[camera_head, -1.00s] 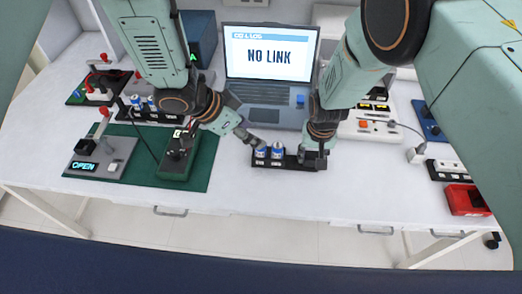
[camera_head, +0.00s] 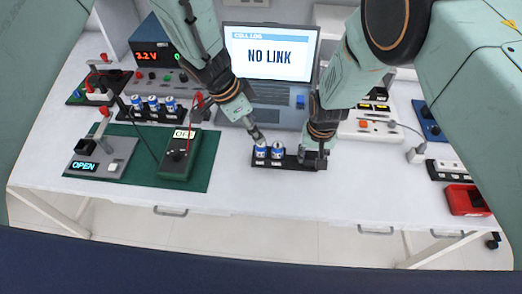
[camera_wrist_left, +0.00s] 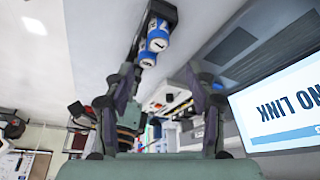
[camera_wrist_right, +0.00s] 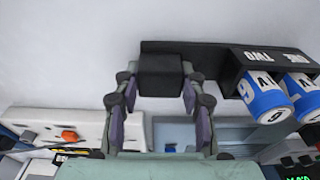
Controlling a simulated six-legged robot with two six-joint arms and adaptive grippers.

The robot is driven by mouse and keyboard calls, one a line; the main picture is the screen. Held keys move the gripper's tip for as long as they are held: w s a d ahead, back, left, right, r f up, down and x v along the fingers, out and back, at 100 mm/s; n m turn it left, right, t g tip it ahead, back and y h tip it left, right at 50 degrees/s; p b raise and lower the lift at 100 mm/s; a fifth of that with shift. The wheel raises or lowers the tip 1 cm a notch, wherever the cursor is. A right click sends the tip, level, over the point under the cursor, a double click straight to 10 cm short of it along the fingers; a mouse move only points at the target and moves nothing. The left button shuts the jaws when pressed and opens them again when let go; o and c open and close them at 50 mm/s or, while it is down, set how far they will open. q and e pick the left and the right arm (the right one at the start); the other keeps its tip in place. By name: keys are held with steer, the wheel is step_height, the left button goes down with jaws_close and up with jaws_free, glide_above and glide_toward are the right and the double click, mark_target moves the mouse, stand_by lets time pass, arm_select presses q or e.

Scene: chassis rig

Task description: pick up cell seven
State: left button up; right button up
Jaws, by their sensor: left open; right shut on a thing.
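Two blue-and-white cells stand in a small black rack (camera_head: 290,162) in front of the laptop, a left cell (camera_head: 261,151) and a right cell (camera_head: 277,151). My left gripper (camera_head: 259,138) is open and empty, just above and behind the left cell. In the left wrist view the cells (camera_wrist_left: 157,38) lie beyond its parted fingers. My right gripper (camera_head: 316,158) is shut on the black end block (camera_wrist_right: 161,76) of the rack.
Another rack (camera_head: 122,113) holds several cells at the left. A meter (camera_head: 177,162) lies on a green mat (camera_head: 206,166), beside a grey switch box (camera_head: 100,158) reading OPEN. A laptop (camera_head: 268,55) reads NO LINK. The table front is clear.

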mark_target(261, 151)
arm_select(q)
steer(key=x, duration=0.3)
steer(key=shift+s+a+x, duration=0.15)
steer(key=shift+a+x, duration=0.05)
steer(key=shift+x, duration=1.15)
steer(key=shift+s+a+x, duration=0.1)
steer(key=shift+a+x, duration=0.1)
steer(key=shift+x, duration=1.2)
steer(key=shift+f, duration=0.15)
jaws_close()
